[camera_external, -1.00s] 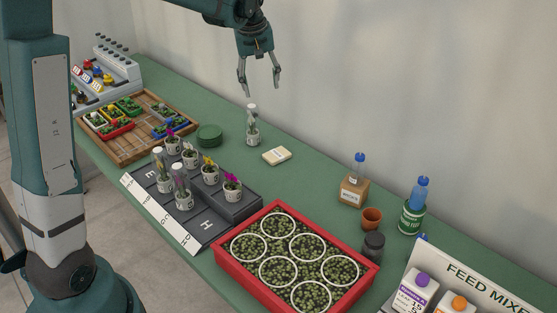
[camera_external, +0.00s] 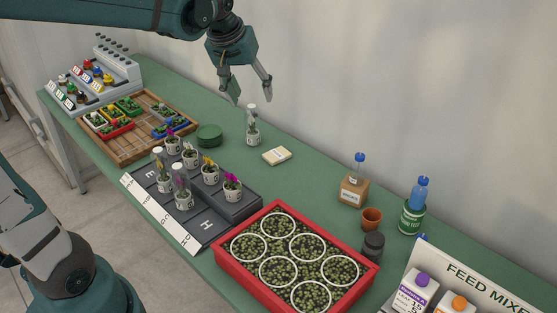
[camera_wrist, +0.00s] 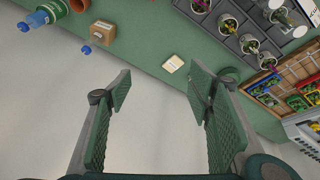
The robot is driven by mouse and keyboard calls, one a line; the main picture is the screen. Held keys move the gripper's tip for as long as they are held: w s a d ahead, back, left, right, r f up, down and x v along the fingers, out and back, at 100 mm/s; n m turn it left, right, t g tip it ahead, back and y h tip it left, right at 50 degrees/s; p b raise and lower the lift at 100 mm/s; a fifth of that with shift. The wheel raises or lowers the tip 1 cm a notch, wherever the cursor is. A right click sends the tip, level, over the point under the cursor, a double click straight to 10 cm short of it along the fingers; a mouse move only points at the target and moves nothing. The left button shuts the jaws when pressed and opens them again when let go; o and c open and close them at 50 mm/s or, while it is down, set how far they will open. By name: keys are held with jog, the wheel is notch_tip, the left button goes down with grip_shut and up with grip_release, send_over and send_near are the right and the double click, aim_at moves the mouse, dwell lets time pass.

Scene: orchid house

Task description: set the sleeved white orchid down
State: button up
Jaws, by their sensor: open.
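A potted orchid in a clear sleeve (camera_external: 252,131) stands upright on the green table near the wall, in the external view. Its flower is too small to make out clearly, so I cannot confirm it is white. My gripper (camera_external: 251,99) is open and empty above it in the external view, apart from the pot. In the wrist view my gripper's fingers (camera_wrist: 160,95) are spread with nothing between them but the pale wall. I cannot make out that orchid in the wrist view; a finger may hide it.
A dark stepped rack (camera_external: 222,217) holds several potted orchids, two of them sleeved. A pale card block (camera_external: 276,156) and a green disc (camera_external: 209,135) flank the lone pot. A red tray (camera_external: 243,285), brown bottle box (camera_external: 352,191) and wooden tray (camera_external: 122,152) stand farther off.

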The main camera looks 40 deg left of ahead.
jog(key=s+d+f+m+t, duration=0.1)
jog(key=s+d+m, duration=0.1)
jog(key=s, duration=0.5)
jog(key=s+d+f+m+t, duration=0.1)
jog(key=s+d+f+m, duration=0.1)
jog(key=s+d, duration=0.3)
jog(key=s+d+f+m, duration=0.1)
jog(key=s+d+m, duration=0.1)
jog(key=s, duration=0.6)
jog(key=shift+s+d+f+t+h, duration=0.3)
jog(key=shift+d+t+h, duration=0.1)
jog(key=shift+d, duration=0.25)
jog(key=shift+f, duration=0.1)
